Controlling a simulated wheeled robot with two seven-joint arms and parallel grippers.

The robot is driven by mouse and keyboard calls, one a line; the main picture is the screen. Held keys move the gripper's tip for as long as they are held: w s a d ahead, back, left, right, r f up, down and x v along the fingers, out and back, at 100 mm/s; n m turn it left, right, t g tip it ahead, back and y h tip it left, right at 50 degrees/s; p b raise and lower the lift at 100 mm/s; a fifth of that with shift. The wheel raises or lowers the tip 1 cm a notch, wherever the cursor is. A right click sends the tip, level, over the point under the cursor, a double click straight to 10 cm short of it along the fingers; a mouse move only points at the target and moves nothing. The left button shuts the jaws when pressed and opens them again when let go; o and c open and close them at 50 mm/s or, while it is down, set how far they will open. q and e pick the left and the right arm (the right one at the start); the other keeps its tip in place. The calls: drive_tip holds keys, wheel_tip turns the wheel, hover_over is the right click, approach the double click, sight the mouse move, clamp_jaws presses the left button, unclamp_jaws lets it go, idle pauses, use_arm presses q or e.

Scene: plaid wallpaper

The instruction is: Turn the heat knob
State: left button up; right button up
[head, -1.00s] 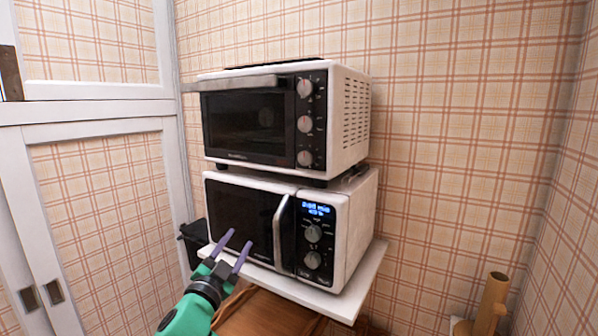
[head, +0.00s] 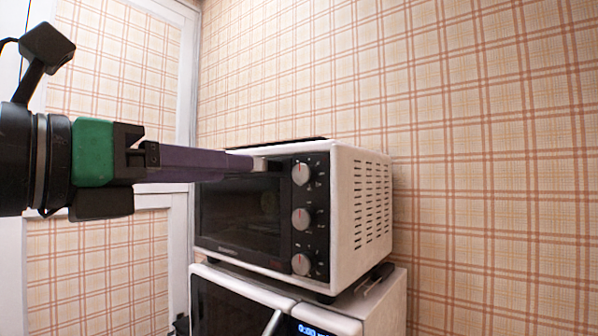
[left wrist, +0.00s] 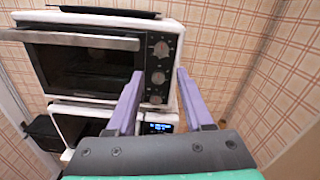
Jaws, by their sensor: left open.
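The white toaster oven (head: 345,150) has a black panel with three round silver knobs: a top knob (head: 301,174), a middle knob (head: 301,219) and a bottom knob (head: 301,264). I cannot read which one is the heat knob. My left gripper (head: 256,164) reaches in from the left, its fingers seen edge-on in front of the oven's upper door and handle, left of the top knob. In the left wrist view my left gripper (left wrist: 160,72) is open and empty, with the knob column between its fingers in the picture. My right gripper is out of view.
A microwave (head: 384,312) with a lit blue display stands under the oven. The oven's door handle (left wrist: 70,40) sticks out left of the knobs. Plaid walls (head: 480,150) stand behind and to the right. White panelled doors (head: 100,250) are at the left.

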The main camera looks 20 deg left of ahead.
sight(299, 173)
use_arm(q)
drive_tip(key=p+x, duration=0.3)
drive_tip(key=x, duration=0.9)
drive_tip(key=shift+w+d+r+p, duration=0.15)
drive_tip(key=shift+d+p, duration=0.1)
drive_tip(key=shift+p, duration=0.15)
drive_tip(key=shift+w+d, duration=0.15)
drive_tip(key=shift+w, duration=0.25)
clamp_jaws()
